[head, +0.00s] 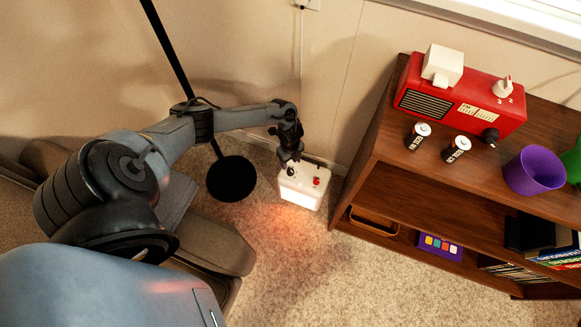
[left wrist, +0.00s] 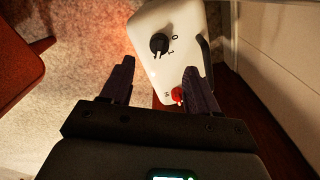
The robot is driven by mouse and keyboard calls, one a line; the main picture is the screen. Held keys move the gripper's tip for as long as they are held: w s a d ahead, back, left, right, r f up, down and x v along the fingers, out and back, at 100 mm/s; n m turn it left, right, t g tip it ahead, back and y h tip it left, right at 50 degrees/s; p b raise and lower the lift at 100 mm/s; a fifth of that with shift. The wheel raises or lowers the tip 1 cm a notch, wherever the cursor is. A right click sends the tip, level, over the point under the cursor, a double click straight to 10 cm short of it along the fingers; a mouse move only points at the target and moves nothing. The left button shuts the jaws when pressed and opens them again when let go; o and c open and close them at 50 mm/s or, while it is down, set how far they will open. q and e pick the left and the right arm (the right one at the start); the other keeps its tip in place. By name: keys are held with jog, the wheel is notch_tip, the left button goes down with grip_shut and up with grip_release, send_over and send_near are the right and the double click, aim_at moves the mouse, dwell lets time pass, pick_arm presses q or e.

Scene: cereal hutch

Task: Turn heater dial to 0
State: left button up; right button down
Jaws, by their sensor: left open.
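A white heater (head: 303,186) stands on the carpet left of the wooden shelf, with an orange glow on the floor in front of it. My left gripper (head: 291,160) is over the heater's top near the dial. In the left wrist view its two fingers (left wrist: 160,85) are apart and empty, with the dial ahead of them. The right finger overlaps the heater near the red part. My right gripper is not in view.
The wooden shelf (head: 365,150) is close right of the heater, carrying a red radio (head: 462,92), two batteries (head: 418,136) and a purple cup (head: 534,170). A black lamp base (head: 231,179) and a sofa are to the left. Carpet in front is clear.

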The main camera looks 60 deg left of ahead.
aim_at(290, 170)
pick_arm(q)
notch_tip(290, 170, down, 8)
jog(key=b, duration=0.4)
jog(key=shift+b, duration=0.3)
jog(key=c, duration=1)
jog(key=shift+c, duration=0.2)
